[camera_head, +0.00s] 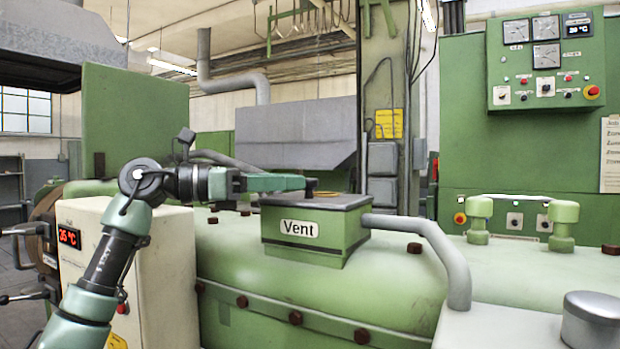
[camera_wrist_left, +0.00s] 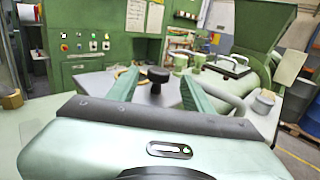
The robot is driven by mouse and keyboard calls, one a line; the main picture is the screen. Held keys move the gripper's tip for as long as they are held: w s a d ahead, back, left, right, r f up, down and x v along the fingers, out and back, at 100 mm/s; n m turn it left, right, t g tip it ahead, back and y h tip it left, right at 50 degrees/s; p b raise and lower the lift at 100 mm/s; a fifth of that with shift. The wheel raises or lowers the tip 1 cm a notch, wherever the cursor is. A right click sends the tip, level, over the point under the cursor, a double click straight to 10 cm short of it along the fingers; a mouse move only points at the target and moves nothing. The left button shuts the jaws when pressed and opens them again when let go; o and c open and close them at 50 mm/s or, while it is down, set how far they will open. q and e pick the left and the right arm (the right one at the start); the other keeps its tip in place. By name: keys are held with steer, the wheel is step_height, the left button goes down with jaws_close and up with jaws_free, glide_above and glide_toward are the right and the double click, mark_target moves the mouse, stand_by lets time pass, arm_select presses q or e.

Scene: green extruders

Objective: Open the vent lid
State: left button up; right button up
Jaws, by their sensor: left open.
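The green vent box (camera_head: 300,233) with its white "Vent" label stands on top of the green machine. Its dark grey lid (camera_head: 340,201) lies flat and shut on the box. A small black knob (camera_head: 311,186) stands up from the lid. My left gripper (camera_head: 302,183) reaches in level from the left, just above the lid, with its tips at the knob. In the left wrist view the gripper (camera_wrist_left: 160,90) is open, its two green fingers on either side of the black knob (camera_wrist_left: 158,76), with gaps to both. My right gripper is in neither view.
A grey bent pipe (camera_head: 435,245) runs from the box's right side down to the front. Green posts (camera_head: 563,223) stand to the right. A pale control box (camera_head: 150,270) with a red display is below my left arm.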

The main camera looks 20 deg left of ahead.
mark_target(309, 181)
arm_select(q)
steer(key=x, duration=0.4)
steer(key=shift+p, duration=0.35)
steer(key=shift+w+d, duration=0.15)
steer(key=shift+w, duration=0.1)
jaws_close()
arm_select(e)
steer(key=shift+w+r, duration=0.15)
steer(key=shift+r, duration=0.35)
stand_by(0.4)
